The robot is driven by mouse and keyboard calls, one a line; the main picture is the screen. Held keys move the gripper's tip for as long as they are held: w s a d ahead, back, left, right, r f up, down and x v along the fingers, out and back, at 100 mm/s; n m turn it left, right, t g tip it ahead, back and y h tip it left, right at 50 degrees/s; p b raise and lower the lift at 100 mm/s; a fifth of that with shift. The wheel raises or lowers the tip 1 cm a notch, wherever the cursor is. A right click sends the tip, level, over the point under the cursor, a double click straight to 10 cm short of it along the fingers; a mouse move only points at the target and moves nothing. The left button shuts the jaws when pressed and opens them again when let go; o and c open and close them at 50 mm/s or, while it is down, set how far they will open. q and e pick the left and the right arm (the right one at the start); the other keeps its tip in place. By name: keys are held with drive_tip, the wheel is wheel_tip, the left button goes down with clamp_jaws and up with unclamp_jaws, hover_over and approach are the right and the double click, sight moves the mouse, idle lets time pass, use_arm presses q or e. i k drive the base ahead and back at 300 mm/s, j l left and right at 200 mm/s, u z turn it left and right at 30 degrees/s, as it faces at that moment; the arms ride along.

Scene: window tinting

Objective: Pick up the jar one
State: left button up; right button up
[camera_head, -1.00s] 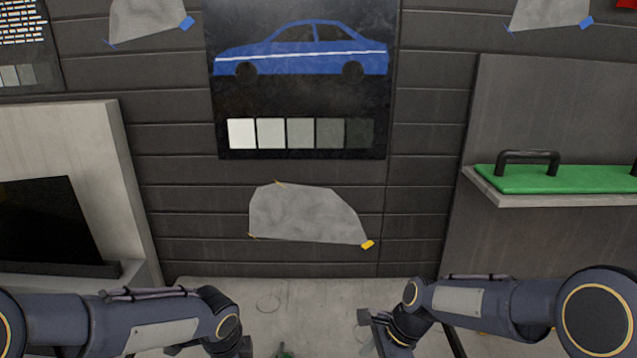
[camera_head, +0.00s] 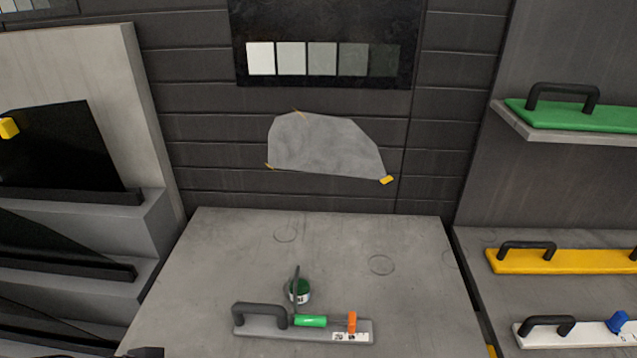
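A small jar (camera_head: 301,292) with green on it stands on the grey table, left of the table's middle in the head view. A thin dark stick-like thing rises beside or out of it; I cannot tell which. A grey tool (camera_head: 270,331) with a black handle lies just in front of the jar, and its handle is close to the jar's lower part. Neither of my grippers can be made out. A small dark shape shows at the bottom edge, left of the table; I cannot tell what it is.
The grey table (camera_head: 215,270) is clear behind and right of the jar. A green-handled thing (camera_head: 311,320) and an orange piece (camera_head: 352,321) are at the grey tool. Shelves stand right with a green block (camera_head: 560,116) and a yellow block (camera_head: 570,262). Dark panels (camera_head: 60,150) stand left.

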sight(304, 289)
drive_tip(key=i+j+z, duration=0.2)
drive_tip(key=j, duration=0.55)
drive_tip(key=j+z, duration=0.15)
drive_tip(key=j, duration=0.6)
drive_tip(key=k, duration=0.05)
